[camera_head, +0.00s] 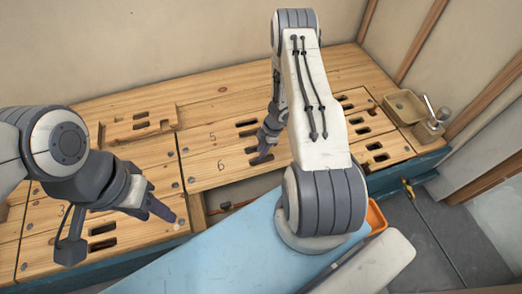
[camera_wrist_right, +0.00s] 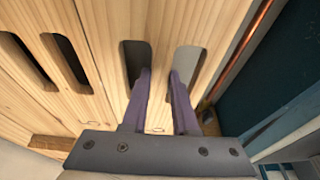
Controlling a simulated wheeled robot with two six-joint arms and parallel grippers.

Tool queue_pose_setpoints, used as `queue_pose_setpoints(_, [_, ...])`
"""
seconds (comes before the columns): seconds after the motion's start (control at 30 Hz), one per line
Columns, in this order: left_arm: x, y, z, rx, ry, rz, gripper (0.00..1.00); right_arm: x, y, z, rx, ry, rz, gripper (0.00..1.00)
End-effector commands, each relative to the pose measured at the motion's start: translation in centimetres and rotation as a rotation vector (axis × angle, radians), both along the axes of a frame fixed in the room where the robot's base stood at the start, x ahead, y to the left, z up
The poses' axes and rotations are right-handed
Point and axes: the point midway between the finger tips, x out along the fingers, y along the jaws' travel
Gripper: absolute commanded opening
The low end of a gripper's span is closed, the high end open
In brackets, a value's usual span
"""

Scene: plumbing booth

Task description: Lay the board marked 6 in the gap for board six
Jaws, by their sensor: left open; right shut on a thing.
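The board marked 6 (camera_head: 208,174) lies in front of the board marked 5 (camera_head: 205,143) in the head view. In the right wrist view, the fingers (camera_wrist_right: 160,76) straddle the strip between two slots of board 6 (camera_wrist_right: 214,25). An open gap (camera_head: 245,193) runs along the front edge of board 6. I cannot tell whether the board rests or hangs slightly raised. My left gripper (camera_head: 165,210) is open and empty, above the deck left of the gap.
A copper pipe (camera_head: 232,206) shows in the gap and also in the right wrist view (camera_wrist_right: 245,48). A raised slotted wooden piece (camera_head: 137,124) sits at back left. A wooden tray (camera_head: 404,107) stands at back right. An orange bin (camera_head: 376,218) is beyond my right arm.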

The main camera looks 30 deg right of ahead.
Motion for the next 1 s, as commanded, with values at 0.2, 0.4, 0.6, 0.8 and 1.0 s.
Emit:
queue_pose_setpoints(0.2, [0.0,0.0,-0.01,0.0,0.0,0.0,0.5,0.07,-0.01,0.04,0.001,-0.001,0.0,0.0])
queue_pose_setpoints(0.4, [0.0,0.0,-0.02,0.0,0.0,0.0,0.5,0.05,-0.01,-0.16,0.001,-0.001,0.0,0.0])
queue_pose_setpoints(0.6, [0.0,0.0,-0.02,0.0,0.0,0.0,0.5,0.06,-0.02,-0.34,0.001,-0.001,0.0,0.54])
queue_pose_setpoints(0.8, [0.0,0.0,-0.03,0.0,0.0,0.0,0.5,0.03,-0.01,-0.37,0.0,-0.001,0.0,0.62])
queue_pose_setpoints(1.0, [0.0,0.0,0.32,0.0,0.0,0.0,0.5,-0.04,-0.12,0.09,0.0,0.0,0.0,0.62])
